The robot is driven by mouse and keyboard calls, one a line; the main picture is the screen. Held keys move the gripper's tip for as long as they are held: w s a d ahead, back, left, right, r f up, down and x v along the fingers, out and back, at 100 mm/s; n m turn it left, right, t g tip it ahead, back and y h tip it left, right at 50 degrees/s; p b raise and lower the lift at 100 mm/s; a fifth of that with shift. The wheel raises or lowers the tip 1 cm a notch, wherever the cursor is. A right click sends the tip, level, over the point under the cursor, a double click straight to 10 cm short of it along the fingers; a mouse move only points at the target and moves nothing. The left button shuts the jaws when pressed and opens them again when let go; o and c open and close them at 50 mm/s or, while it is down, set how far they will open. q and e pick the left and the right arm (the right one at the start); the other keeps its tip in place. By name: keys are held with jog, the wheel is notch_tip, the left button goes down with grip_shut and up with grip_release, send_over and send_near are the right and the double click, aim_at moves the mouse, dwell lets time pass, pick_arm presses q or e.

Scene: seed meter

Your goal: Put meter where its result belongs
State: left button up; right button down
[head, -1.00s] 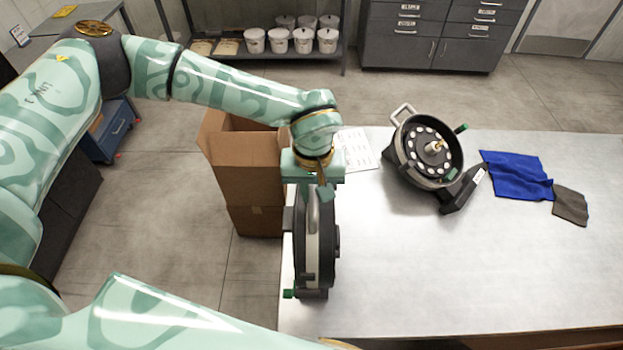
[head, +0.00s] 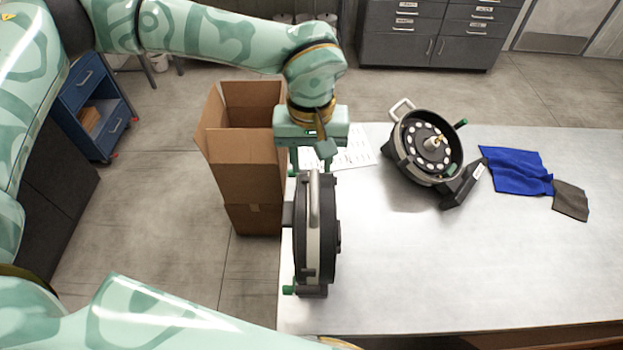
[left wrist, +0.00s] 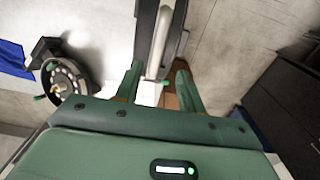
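One seed meter (head: 317,235), a black disc-shaped housing with a pale curved handle, stands on edge at the table's left end. My left gripper (head: 311,162) is just above and behind its handle. In the left wrist view the gripper's fingers (left wrist: 160,72) are spread apart, and the meter's handle (left wrist: 160,38) lies beyond and between them. No grip on it shows. A second seed meter (head: 428,147) sits tilted on a black stand, its plate of pale round holes facing up; it also shows in the left wrist view (left wrist: 67,80). My right gripper is out of view.
The metal table (head: 430,270) is clear at its front and middle. An open cardboard box (head: 245,165) stands against its left end. A printed sheet (head: 355,148) lies behind the left gripper. A blue cloth (head: 515,170) and grey cloth (head: 570,200) lie right. A blue cart (head: 92,105) stands far left.

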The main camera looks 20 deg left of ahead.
pick_arm(q)
notch_tip(320, 180, up, 4)
jog(key=shift+r, duration=0.1)
dwell(0.4)
